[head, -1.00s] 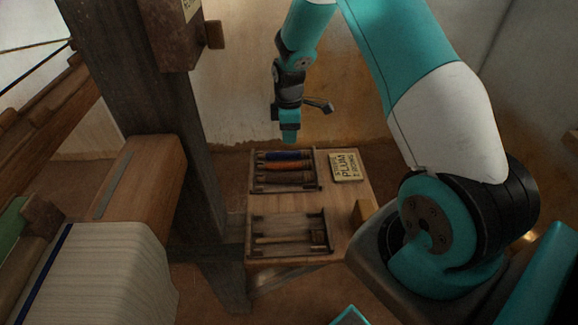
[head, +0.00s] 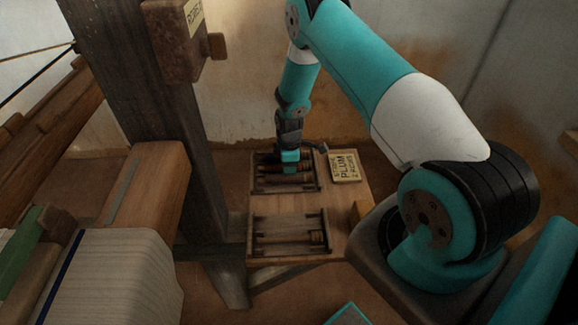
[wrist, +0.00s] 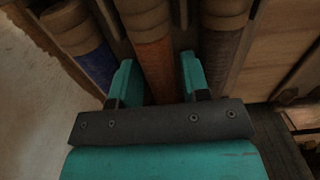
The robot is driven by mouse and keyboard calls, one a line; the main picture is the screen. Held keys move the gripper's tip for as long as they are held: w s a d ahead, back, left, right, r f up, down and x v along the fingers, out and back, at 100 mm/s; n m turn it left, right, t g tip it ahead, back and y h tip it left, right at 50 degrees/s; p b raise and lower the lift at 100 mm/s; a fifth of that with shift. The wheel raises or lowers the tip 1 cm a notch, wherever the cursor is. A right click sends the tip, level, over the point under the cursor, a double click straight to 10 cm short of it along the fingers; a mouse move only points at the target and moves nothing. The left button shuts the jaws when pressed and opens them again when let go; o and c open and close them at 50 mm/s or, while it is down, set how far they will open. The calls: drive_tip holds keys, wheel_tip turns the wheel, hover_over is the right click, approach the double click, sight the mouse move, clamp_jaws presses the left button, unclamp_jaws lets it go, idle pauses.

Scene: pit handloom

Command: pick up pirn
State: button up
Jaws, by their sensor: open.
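Several pirns lie side by side in the upper rack (head: 318,172) on the wooden stand. In the wrist view there is a blue-wound pirn (wrist: 88,55) on the left, a rust-orange one (wrist: 153,62) in the middle and a dark plum-brown one (wrist: 222,45) on the right. My gripper (wrist: 157,62) is open, one finger on each side of the orange pirn. Whether the fingers touch it I cannot tell. In the head view my gripper (head: 290,162) is down at the rack and hides part of the pirns.
A card reading "STRIPE PLUM 2 PICKS" (head: 346,167) lies right of the rack. A lower rack (head: 256,240) holds a thin wooden piece. A small wooden block (head: 361,211) sits at the stand's right edge. A dark loom post (head: 185,140) and cloth roll (head: 110,275) stand left.

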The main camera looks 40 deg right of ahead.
drive_tip(key=c, duration=0.7)
drive_tip(key=shift+r, duration=0.1)
